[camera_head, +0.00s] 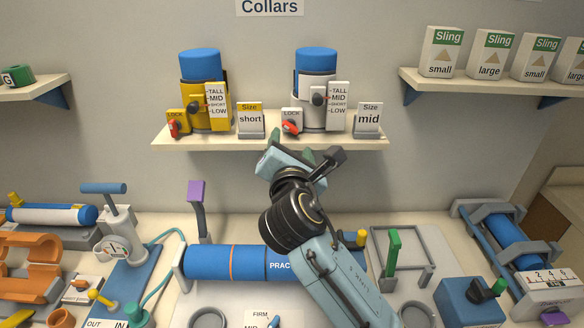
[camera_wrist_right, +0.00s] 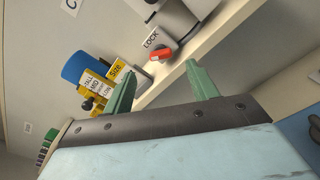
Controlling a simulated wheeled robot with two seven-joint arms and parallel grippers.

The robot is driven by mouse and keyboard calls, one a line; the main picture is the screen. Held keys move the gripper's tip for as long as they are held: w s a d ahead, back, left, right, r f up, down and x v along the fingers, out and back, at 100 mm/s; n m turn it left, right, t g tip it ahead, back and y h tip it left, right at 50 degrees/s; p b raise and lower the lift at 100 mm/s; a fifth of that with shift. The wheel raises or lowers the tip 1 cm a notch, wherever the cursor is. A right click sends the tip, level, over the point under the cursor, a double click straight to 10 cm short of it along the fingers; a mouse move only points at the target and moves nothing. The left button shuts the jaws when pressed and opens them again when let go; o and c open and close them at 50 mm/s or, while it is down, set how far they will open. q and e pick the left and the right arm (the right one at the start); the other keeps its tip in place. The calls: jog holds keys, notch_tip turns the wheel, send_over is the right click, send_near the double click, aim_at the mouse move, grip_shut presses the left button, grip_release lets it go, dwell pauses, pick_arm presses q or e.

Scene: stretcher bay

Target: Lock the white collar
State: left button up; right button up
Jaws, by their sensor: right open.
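The white collar (camera_head: 307,86), with a blue top, stands on the wall shelf, right of the yellow collar. Its dark knob (camera_head: 319,96) sits beside a TALL, MID, SHORT, LOW scale, seemingly near MID. Its red lock lever (camera_head: 291,127) is below a LOCK label at its lower left. In the right wrist view the red lever (camera_wrist_right: 161,55) shows beyond the gap between my fingertips. My right gripper (camera_head: 290,147) is open and empty, just below and in front of the shelf edge near the lever. I cannot tell any contact. My left gripper is out of view.
The yellow collar (camera_head: 205,105) with its own red lever (camera_head: 173,127) stands to the left. Below is a crowded bench with a blue practice cylinder (camera_head: 215,262).

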jog(key=s, duration=0.6)
jog(key=shift+s+b, duration=0.3)
jog(key=shift+b, duration=0.1)
